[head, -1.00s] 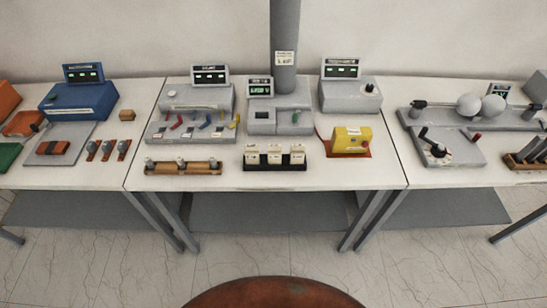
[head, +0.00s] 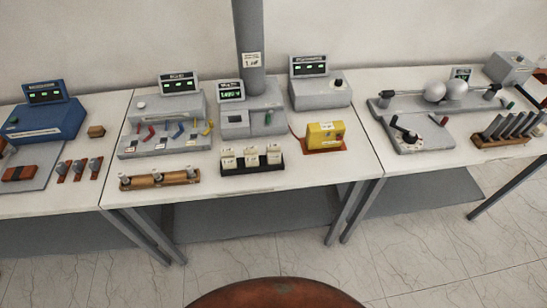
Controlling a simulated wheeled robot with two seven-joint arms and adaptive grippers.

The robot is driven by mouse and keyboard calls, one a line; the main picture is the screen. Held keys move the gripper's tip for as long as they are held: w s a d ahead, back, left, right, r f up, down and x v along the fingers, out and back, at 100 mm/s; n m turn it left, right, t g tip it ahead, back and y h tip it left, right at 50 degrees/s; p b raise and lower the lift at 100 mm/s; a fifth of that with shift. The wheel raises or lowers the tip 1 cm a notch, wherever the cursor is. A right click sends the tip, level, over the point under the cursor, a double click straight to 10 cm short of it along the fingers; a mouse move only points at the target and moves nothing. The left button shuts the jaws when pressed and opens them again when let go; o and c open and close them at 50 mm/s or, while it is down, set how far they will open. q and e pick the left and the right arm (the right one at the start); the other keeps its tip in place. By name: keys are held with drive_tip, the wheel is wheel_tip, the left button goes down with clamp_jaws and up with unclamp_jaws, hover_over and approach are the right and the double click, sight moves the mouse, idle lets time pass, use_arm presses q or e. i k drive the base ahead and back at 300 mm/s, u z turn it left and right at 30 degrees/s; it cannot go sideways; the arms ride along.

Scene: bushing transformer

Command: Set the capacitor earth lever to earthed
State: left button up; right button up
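No part is clearly readable as the capacitor earth lever. A grey base (head: 422,141) on the right table carries a black-handled lever (head: 404,132), tilted up to the left, and a small red-tipped lever (head: 442,121). A tall grey column (head: 249,45) with a white label rises from a grey unit (head: 258,121) on the middle table; small levers or knobs there are too small to tell. Neither of my grippers is in view.
The middle table (head: 215,192) also holds a grey panel with coloured levers (head: 163,139), a yellow box (head: 326,135) and a rack of white blocks (head: 251,160).

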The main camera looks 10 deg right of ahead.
sight(268, 116)
drive_tip(key=z, duration=0.2)
drive_tip(key=k, duration=0.45)
drive_tip(key=z, duration=0.55)
drive_tip(key=k, duration=0.9)
drive_tip(key=u, duration=0.1)
drive_tip(key=i, duration=0.45)
drive_tip(key=u, duration=1.1)
drive_tip(key=i, duration=0.95)
